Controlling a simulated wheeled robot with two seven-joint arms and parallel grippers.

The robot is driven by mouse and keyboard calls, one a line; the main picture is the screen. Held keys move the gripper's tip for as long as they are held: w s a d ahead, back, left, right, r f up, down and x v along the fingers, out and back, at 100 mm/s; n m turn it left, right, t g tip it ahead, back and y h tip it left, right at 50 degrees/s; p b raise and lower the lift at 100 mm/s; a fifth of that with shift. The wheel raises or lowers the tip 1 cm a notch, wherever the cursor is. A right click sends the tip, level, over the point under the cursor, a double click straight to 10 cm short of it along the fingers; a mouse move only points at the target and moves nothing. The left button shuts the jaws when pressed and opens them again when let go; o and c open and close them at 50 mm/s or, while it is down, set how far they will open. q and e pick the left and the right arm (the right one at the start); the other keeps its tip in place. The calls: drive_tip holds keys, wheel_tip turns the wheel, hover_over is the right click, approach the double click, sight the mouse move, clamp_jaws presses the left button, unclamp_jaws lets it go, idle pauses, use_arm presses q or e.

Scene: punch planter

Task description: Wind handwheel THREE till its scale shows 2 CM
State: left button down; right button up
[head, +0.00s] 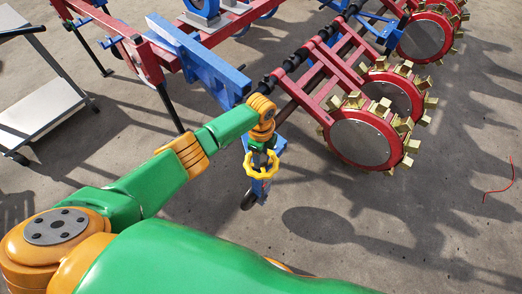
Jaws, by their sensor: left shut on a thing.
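My left gripper (262,160) reaches down from the end of my green and orange arm, near the middle of the head view. It is shut on a yellow, lobed handwheel (250,171). The handwheel sits on top of a small blue stand (260,187) with a dark wheel (248,201) at its foot. The gripper and wrist cover part of the handwheel. No scale, pointer or number can be read from here, so I cannot tell which handwheel this is. My right gripper is not in view.
A red and blue planter frame (205,65) runs behind my left arm. Punch wheels with brass-coloured blocks, such as the nearest one (358,143), stand at the right. A grey cart (45,108) is at the left. A red cord (499,188) lies on open concrete at the right.

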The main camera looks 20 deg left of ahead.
use_arm(q)
drive_tip(key=n+p, duration=0.1)
drive_tip(key=n, duration=0.1)
drive_tip(key=shift+r+n, duration=0.1)
drive_tip(key=shift+n, duration=0.3)
drive_tip(key=n+p, duration=0.1)
drive_tip(key=n, duration=0.1)
drive_tip(key=shift+n, duration=0.4)
drive_tip(key=n, duration=0.3)
drive_tip(key=shift+s+p, duration=0.1)
drive_tip(key=shift+p, duration=0.25)
drive_tip(key=shift+n, duration=1.6)
drive_tip(key=shift+c, duration=1.4)
unclamp_jaws()
drive_tip(key=shift+p, duration=0.3)
